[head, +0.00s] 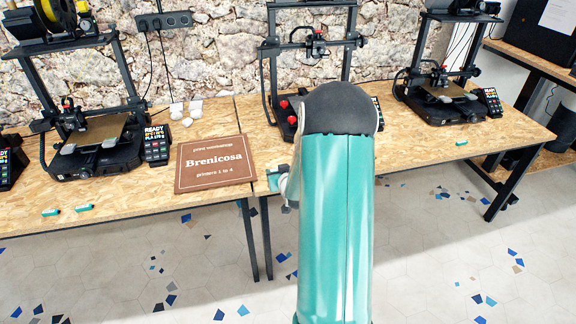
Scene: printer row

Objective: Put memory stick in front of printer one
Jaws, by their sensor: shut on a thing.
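My gripper (281,184) is beside the front edge of the middle table section, mostly hidden behind my own teal arm. It is shut on a small teal thing that looks like a memory stick; its outline is hard to make out. Two small teal sticks (50,212) (83,208) lie near the table's front edge, before the left printer (100,150). Another teal stick (461,143) lies before the right printer (440,100). A middle printer (272,70) is partly behind my arm. At the far left only a screen (8,165) of another printer shows. No printer number is readable.
A stone wall (210,60) stands behind. A shelf (535,60) is at right. The tiled floor in front is clear.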

